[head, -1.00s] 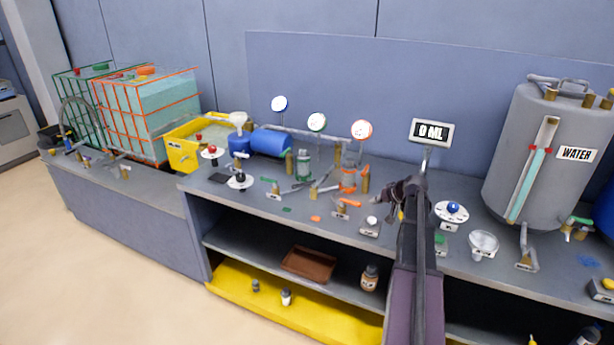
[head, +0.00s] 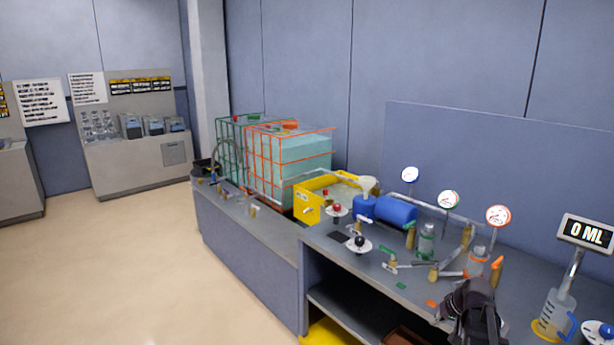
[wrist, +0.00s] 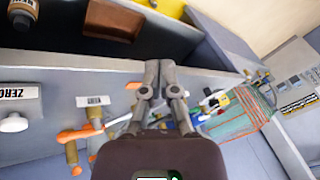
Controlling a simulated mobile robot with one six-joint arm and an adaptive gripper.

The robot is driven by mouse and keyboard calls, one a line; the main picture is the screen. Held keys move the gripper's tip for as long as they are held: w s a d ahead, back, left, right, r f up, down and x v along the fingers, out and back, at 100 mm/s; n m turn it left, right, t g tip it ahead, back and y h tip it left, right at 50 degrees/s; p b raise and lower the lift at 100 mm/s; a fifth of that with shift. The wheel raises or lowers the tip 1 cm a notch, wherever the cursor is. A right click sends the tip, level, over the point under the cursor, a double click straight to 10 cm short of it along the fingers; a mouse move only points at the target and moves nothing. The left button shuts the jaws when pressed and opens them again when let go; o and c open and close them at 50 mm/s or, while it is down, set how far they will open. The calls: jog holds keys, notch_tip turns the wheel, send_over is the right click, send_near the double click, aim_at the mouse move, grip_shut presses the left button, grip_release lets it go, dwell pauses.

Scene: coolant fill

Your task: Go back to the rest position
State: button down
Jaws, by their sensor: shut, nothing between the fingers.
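My gripper (head: 472,312) shows at the lower right of the head view, dark and in front of the grey workbench (head: 400,285). In the wrist view my gripper (wrist: 152,82) has its two grey fingers together, with nothing between them. It is apart from the valves and fittings around it. The bench edge and the shelf below it lie beyond the fingertips in the wrist view.
A 0 ML display (head: 586,233) and a clear cylinder (head: 553,312) stand right of my gripper. Gauges, valves and a blue tank (head: 396,211) crowd the bench. A yellow bin (head: 308,200) and caged tanks (head: 290,155) stand farther back. Open floor (head: 150,270) lies left.

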jog(key=s+a+f+n+g+h, duration=0.1)
jog(key=s+a+g, duration=0.1)
jog(key=s+a, duration=0.5)
jog(key=s+a+f+n+g+h, duration=0.1)
jog(key=s+a+n+g+h, duration=0.1)
jog(key=s+a, duration=0.5)
jog(key=a, duration=0.6)
jog(key=shift+a, duration=0.3)
jog(key=shift+d, duration=0.1)
